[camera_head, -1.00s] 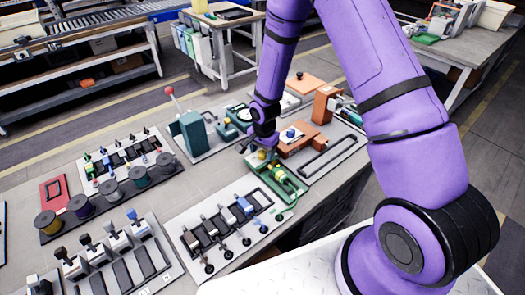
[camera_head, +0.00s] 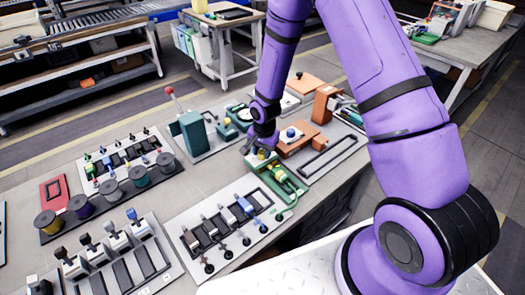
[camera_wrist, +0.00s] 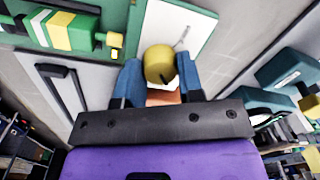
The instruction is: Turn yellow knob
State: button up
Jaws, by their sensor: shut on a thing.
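The yellow knob (camera_wrist: 158,64) sits between the two blue fingers of my gripper (camera_wrist: 160,82) in the wrist view, and the fingers are shut on it. It stands over a white plate with a green border (camera_wrist: 196,22). In the head view my gripper (camera_head: 262,148) reaches down to the green and white device (camera_head: 262,160) on the bench. The knob is mostly hidden there by my gripper.
A green device with yellow parts (camera_head: 285,180) lies just in front of my gripper. An orange block with a blue knob (camera_head: 298,143) is close on the right. A teal box with a red-tipped lever (camera_head: 187,132) stands to the left.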

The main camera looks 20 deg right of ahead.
aim_at(262, 151)
jog(key=n, duration=1.1)
jog(key=shift+w+n+g, duration=0.1)
jog(key=shift+n+g, duration=0.2)
jog(key=shift+n, duration=0.1)
jog(key=n, duration=1)
jog(key=shift+n, duration=0.4)
jog(key=o, duration=0.9)
jog(key=r, duration=1.1)
jog(key=shift+w, duration=0.25)
